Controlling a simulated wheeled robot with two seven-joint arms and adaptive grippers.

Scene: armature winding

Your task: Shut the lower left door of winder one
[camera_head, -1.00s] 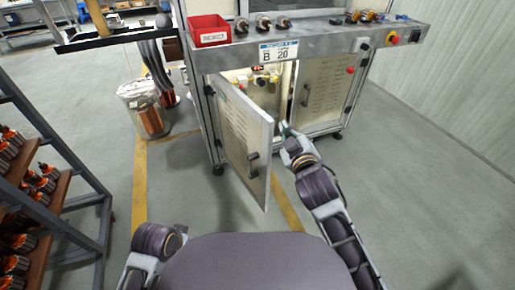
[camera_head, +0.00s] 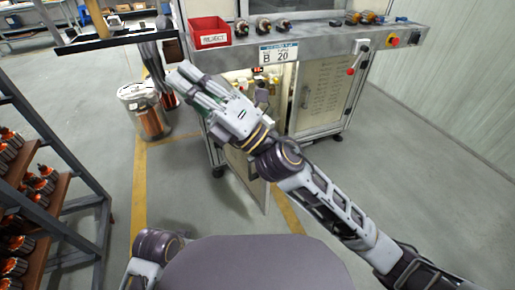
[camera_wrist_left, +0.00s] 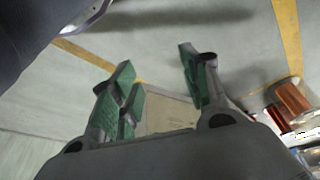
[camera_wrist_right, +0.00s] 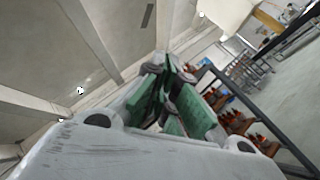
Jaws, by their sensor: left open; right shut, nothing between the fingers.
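The winder's lower left door (camera_head: 240,176) stands open, swung out toward me in the head view. My right forearm and gripper (camera_head: 186,80) cover its upper part. The gripper is shut and empty, raised in front of the cabinet's left side, its fingers pointing up and left. In the right wrist view the green fingertips (camera_wrist_right: 163,65) are together. My left gripper (camera_wrist_left: 157,70) is open and empty in the left wrist view, over the floor. In the head view only part of my left arm shows at the bottom. The lower right door (camera_head: 318,93) is shut.
A red bin (camera_head: 209,33) and several armatures sit on the winder's shelf (camera_head: 335,40). A drum of copper wire (camera_head: 146,110) stands left of the cabinet. A rack (camera_head: 62,205) of parts is at the far left. The floor at right is clear.

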